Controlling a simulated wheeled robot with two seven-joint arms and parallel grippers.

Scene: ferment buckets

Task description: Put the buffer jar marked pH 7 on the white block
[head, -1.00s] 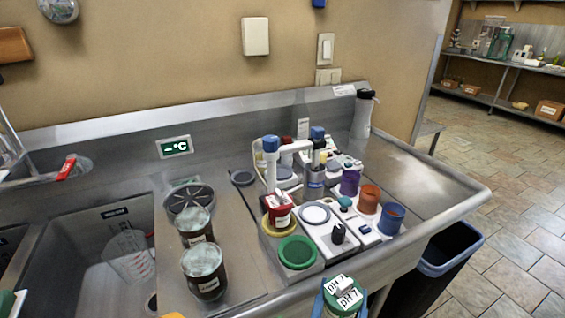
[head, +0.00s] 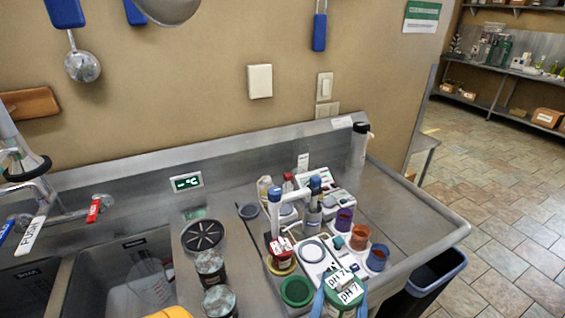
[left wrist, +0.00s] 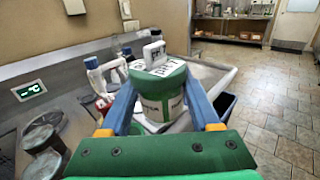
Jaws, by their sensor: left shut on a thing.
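The buffer jar marked pH 7 (head: 347,294) has a green lid with white labels. It is near the bottom of the head view and also in the middle of the left wrist view (left wrist: 160,95). My left gripper (head: 340,303) is shut on it, with a blue finger on each side, and the jar looks upright. A white block with a round pale plate (head: 312,251) lies just beyond the jar on the bench; the jar covers its near part. My right gripper is not in view.
Purple, orange (head: 360,237) and blue cups stand to the right. An electrode stand (head: 293,194) rises behind. Dark jars (head: 210,267) stand near the sink.

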